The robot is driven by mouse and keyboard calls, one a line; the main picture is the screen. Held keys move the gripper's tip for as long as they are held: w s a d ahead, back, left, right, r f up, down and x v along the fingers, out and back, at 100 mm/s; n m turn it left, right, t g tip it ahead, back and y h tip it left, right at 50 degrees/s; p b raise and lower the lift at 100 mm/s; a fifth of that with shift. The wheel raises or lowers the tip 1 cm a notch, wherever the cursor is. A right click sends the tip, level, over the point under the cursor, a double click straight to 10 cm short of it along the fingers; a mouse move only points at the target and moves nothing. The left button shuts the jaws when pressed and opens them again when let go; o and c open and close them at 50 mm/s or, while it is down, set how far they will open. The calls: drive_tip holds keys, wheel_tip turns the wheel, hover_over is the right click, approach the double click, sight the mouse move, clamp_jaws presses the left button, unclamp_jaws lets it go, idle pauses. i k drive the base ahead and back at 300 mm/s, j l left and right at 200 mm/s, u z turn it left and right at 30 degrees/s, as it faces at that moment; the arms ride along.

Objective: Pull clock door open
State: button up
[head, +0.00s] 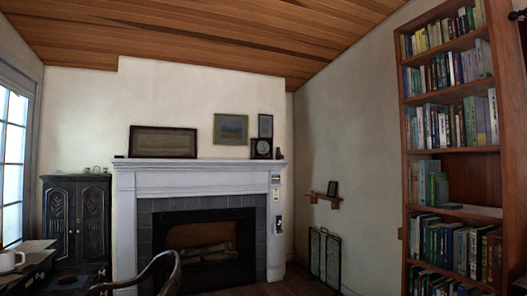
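A small dark clock (261,148) with a round pale face stands on the right part of the white mantel (200,163) in the head view. It is far from the camera, and I cannot make out its door or whether that door is open. My gripper is not in view.
A fireplace (203,250) is under the mantel, with framed pictures above. A dark carved cabinet (76,222) with shut doors stands left. A tall bookcase (467,163) stands right.

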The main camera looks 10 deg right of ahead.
sight(272, 147)
drive_tip(key=i, duration=4.15)
drive_tip(key=l+z, duration=0.05)
drive_tip(key=l, duration=0.05)
